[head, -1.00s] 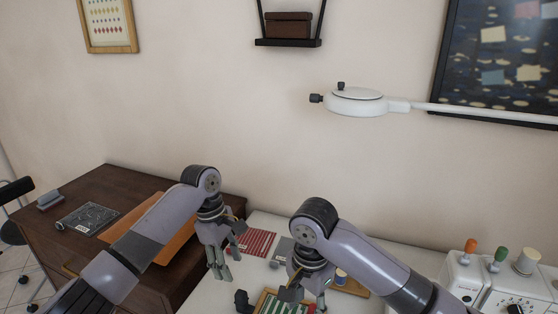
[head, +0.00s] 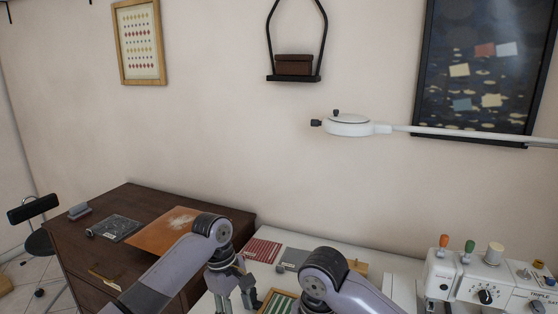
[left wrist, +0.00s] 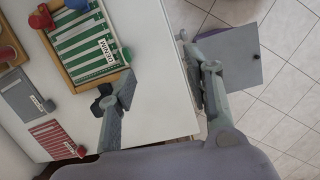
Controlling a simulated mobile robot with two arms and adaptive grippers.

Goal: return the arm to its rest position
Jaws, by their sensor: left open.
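My left gripper (head: 236,300) is low in the head view, at the near side of the white table (head: 290,245). The bottom edge cuts off part of it. In the left wrist view its two fingers (left wrist: 160,84) are spread apart with nothing between them, over the table's edge. My right arm (head: 345,285) comes in from the lower right; its gripper is hidden below the picture.
A green-striped board (left wrist: 85,45), a red-striped sheet (head: 263,250) and a grey sheet (head: 293,258) lie on the table. A sewing machine (head: 480,280) stands at right, under a lamp (head: 348,125). A dark wooden desk (head: 75,245) adjoins at left. Tiled floor (left wrist: 285,100) lies beyond the table edge.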

